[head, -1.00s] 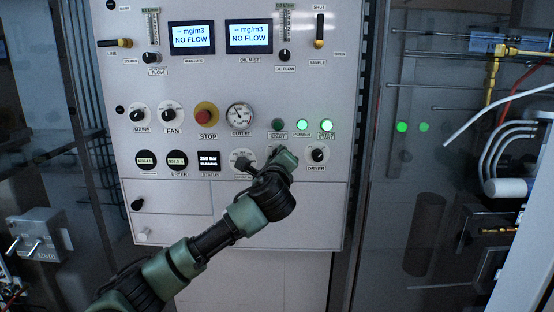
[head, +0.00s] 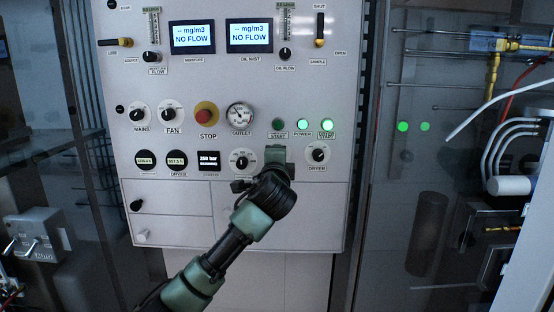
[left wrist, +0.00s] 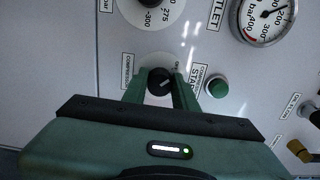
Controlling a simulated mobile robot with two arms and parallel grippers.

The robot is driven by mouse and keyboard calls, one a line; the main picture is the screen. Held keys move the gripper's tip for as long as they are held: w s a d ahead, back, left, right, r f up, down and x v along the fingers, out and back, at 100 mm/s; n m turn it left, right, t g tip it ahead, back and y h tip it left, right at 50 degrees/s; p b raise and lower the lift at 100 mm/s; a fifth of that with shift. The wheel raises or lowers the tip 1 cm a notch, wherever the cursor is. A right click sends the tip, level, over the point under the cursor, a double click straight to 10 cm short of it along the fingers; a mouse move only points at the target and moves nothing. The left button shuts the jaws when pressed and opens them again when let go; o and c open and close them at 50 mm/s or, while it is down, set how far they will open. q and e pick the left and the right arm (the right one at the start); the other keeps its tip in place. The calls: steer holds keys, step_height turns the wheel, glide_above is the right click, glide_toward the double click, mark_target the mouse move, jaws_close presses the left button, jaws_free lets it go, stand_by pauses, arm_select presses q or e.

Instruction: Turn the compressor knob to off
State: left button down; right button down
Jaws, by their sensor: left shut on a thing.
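The compressor knob (left wrist: 159,82) is a small black dial on a white round plate, labelled COMPRESSOR, in the left wrist view. The green fingers of my left gripper (left wrist: 160,90) stand on both sides of it and are shut on it. In the head view my left gripper (head: 277,156) is at the lower middle of the panel, and hides the knob there. The exact direction of the knob's pointer is hard to read. My right gripper is not in view.
The knob sits on a grey control panel (head: 235,85). The DRYER knob (head: 318,153) is close on the right, and another dial (head: 242,161) is close on the left. The green START button (head: 278,125) is just above. A red STOP button (head: 206,112) is further left.

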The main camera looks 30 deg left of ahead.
arm_select(q)
steer(key=shift+f+n, duration=0.1)
steer(key=shift+n, duration=0.2)
steer(key=c, duration=1.1)
jaws_free()
steer(key=shift+s, duration=0.1)
steer(key=b+v, duration=0.2)
steer(key=v, duration=0.5)
steer(key=shift+s, duration=0.35)
steer(key=shift+d, duration=0.15)
